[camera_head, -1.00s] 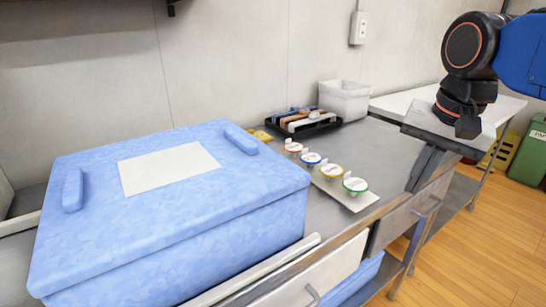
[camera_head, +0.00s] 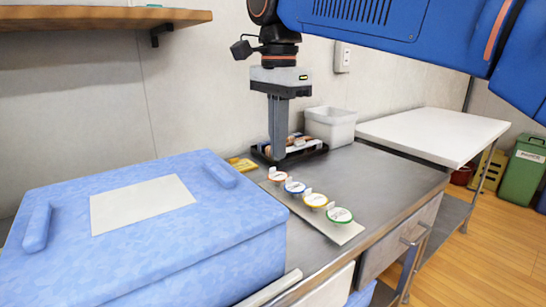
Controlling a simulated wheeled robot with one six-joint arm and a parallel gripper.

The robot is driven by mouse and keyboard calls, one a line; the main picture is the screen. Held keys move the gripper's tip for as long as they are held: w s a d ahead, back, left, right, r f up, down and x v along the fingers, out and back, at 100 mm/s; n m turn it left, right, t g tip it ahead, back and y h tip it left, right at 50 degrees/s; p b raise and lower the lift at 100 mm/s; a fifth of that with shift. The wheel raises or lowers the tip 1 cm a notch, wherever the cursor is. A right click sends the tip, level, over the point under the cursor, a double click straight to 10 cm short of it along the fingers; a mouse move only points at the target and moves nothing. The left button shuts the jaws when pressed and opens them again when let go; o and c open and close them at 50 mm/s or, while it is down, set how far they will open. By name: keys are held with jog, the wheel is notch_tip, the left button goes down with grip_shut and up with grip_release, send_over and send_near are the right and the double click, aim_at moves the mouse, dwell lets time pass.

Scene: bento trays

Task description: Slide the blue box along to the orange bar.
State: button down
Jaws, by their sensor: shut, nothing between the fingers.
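A large light-blue box (camera_head: 130,245) with a mottled lid fills the lower left of the head view, on or against the left part of the steel counter. A pale sheet lies on its lid, between two raised blue pads. My gripper (camera_head: 278,158) points straight down with its fingers shut, behind the box's far right corner and in front of the black tray. I cannot tell whether its tips touch anything. I cannot make out an orange bar for certain; some orange-brown items (camera_head: 299,140) lie in the black tray, partly hidden by my fingers.
A strip with several small round-lidded cups (camera_head: 315,201) lies on the steel counter (camera_head: 380,185) right of the box. A black tray (camera_head: 318,149), a white bin (camera_head: 330,124) and a yellow item (camera_head: 240,164) stand along the wall. The counter's right part is clear.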

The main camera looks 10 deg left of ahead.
jog(key=s+a+f, duration=0.2)
jog(key=s+f, duration=0.1)
jog(key=f, duration=0.5)
jog(key=shift+a+f, duration=0.25)
jog(key=shift+f, duration=0.1)
jog(key=shift+s, duration=0.1)
